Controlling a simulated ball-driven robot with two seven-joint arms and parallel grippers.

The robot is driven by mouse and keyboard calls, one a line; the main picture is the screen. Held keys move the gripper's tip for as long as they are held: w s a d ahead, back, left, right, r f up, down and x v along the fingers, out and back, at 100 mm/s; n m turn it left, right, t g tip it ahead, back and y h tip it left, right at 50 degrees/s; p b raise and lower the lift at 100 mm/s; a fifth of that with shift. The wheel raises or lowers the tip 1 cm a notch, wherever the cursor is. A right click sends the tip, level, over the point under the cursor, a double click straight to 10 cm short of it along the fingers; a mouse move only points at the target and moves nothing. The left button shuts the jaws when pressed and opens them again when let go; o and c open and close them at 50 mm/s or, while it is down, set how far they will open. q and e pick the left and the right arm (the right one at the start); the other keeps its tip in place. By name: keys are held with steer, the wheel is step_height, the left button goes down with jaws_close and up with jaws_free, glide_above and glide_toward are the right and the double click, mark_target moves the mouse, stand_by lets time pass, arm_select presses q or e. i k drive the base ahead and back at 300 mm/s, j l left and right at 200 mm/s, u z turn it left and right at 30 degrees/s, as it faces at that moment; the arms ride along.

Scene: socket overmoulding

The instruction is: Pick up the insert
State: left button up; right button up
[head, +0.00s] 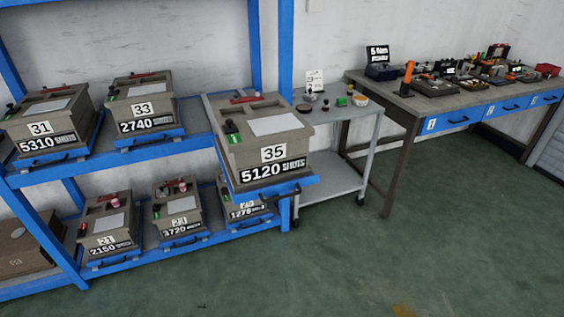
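I cannot pick out the insert for certain in the head view. Small parts lie on the grey trolley's top (372,107) and on the workbench (412,103), but they are too small to tell apart. A grey-brown mould box marked 35, 5120 shots (282,150) sits on a blue tray that juts forward from the rack. Neither of my grippers is in view.
The blue rack (286,45) stands at left with several other numbered boxes, such as 33 (150,105) and 31 (45,130), on two levels. The workbench has blue drawers (503,106). The green floor (430,230) in front is clear.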

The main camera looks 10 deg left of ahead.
mark_target(310, 97)
steer(key=i+l+z, duration=0.2)
steer(key=i+z, duration=0.2)
steer(key=i+l+z, duration=0.1)
steer(key=i+z, duration=0.35)
steer(key=i+l+z, duration=0.1)
steer(key=i+z, duration=0.2)
steer(key=i, duration=0.65)
steer(key=i+j+u, duration=0.15)
steer(key=i+u, duration=0.85)
steer(key=k+l, duration=0.05)
